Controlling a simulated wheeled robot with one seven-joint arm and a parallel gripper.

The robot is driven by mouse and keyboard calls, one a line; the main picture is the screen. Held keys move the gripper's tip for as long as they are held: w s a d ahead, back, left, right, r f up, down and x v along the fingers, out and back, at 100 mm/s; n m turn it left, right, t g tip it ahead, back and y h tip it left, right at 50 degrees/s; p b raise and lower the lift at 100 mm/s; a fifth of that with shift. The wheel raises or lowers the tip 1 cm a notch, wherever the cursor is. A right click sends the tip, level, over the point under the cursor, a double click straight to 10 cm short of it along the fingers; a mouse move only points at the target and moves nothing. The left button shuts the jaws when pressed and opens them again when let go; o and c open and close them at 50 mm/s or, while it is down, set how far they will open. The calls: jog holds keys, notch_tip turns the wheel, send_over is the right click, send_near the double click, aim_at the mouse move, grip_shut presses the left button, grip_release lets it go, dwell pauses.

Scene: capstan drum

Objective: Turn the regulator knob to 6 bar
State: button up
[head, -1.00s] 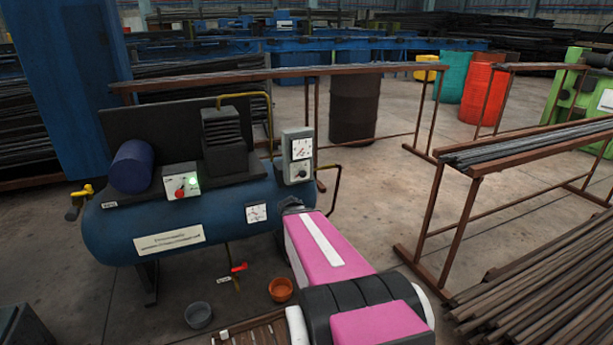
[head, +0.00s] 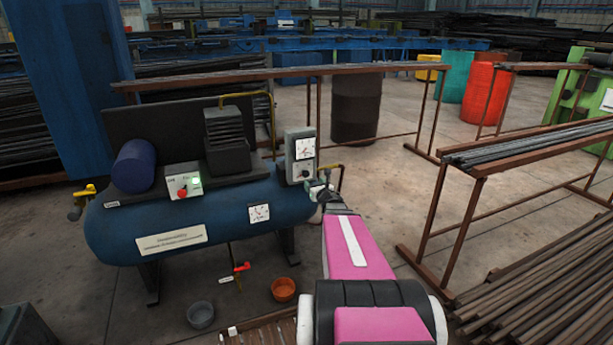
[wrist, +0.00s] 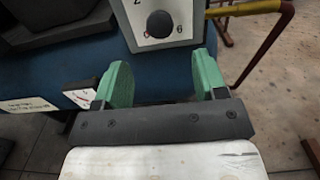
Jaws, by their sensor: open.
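The regulator knob (wrist: 160,24) is a round dark knob on a pale panel, with a "6" to its lower right in the wrist view. In the head view the regulator box (head: 300,146) stands at the right end of the blue compressor tank, with a gauge (head: 304,148) above the knob. My gripper (wrist: 163,84) is open, its two green fingers apart and empty. The knob lies ahead of the gap between them, not gripped. In the head view my gripper (head: 319,192) is just below and right of the box and partly covers its lower corner.
The blue tank (head: 110,225) carries a control box with a red button (head: 182,193) and a second gauge (head: 259,212). A yellow and red pipe (wrist: 262,8) runs right of the regulator. Grey and orange bowls (head: 283,289) sit on the floor. Steel racks stand right.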

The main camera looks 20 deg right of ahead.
aim_at(306, 175)
jog(key=w, duration=1)
jog(key=shift+a, duration=0.2)
jog(key=c, duration=0.9)
